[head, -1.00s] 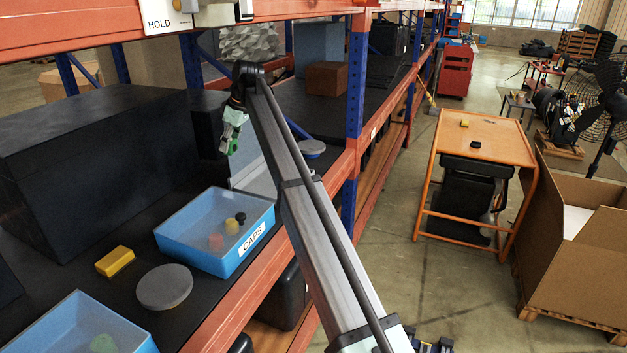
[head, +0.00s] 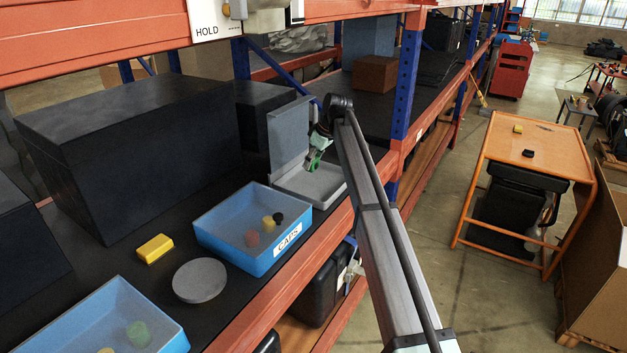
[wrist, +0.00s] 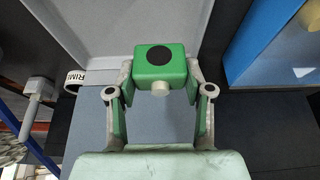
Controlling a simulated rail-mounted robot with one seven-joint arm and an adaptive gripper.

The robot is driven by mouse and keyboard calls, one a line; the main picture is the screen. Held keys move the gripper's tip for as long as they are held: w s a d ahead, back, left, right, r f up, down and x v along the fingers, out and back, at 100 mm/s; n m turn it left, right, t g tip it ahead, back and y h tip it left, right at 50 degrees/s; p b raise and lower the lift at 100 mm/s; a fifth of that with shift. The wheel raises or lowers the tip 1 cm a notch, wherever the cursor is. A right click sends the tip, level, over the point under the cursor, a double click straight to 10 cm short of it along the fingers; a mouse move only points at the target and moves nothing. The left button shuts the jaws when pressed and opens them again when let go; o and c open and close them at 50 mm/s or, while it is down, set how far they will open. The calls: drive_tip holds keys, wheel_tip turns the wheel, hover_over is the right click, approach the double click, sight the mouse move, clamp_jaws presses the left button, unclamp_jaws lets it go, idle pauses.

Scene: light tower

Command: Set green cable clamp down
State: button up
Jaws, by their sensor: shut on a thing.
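My gripper (wrist: 160,82) is shut on the green cable clamp (wrist: 158,64), a rounded green block with a black round spot and a pale knob. In the head view the clamp (head: 314,162) is a small green shape at the end of my arm. It shows against the open grey case (head: 310,188), in front of its upright lid (head: 289,139). In the wrist view the clamp appears over the pale grey case surface (wrist: 112,30). I cannot tell whether the clamp touches the case.
A blue bin labelled CAPS (head: 236,251) with several small caps stands left of the case. A yellow block (head: 155,248), a grey disc (head: 200,280) and another blue bin (head: 165,318) lie nearer. A large black box (head: 130,150) stands behind. A blue rack post (head: 405,85) rises at right.

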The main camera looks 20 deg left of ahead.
sight(309, 191)
drive_tip(key=shift+f+p, duration=1.05)
drive_tip(key=shift+f, duration=3.55)
drive_tip(key=shift+f, duration=0.1)
drive_tip(key=shift+f, duration=0.1)
drive_tip(key=o, duration=1.2)
drive_tip(key=shift+c, duration=0.2)
drive_tip(key=b+v, duration=0.3)
drive_tip(key=v, duration=0.9)
drive_tip(key=shift+r, duration=0.25)
